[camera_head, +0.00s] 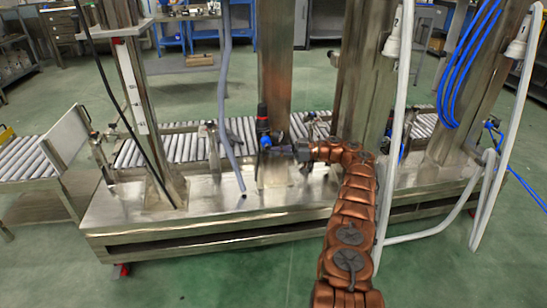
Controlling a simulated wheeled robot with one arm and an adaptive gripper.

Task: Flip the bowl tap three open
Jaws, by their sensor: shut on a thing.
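A small air fitting (263,122) with a black top, a blue body and a touch of red is mounted on the front of the middle steel column. The bowl tap at its lower end is too small to make out clearly, and my dark gripper partly hides it. My gripper (278,150) comes in from the right, roughly level, at the end of my copper-coloured arm. Its fingers are closed at the lower part of the fitting, at the tap. I cannot tell which way the tap is turned.
The columns stand on a long steel base (130,215). A grey hose (224,110) hangs left of the fitting, and pale hoses (392,150) run close right of my arm. A roller conveyor (180,147) lies behind. Green floor (200,275) in front is clear.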

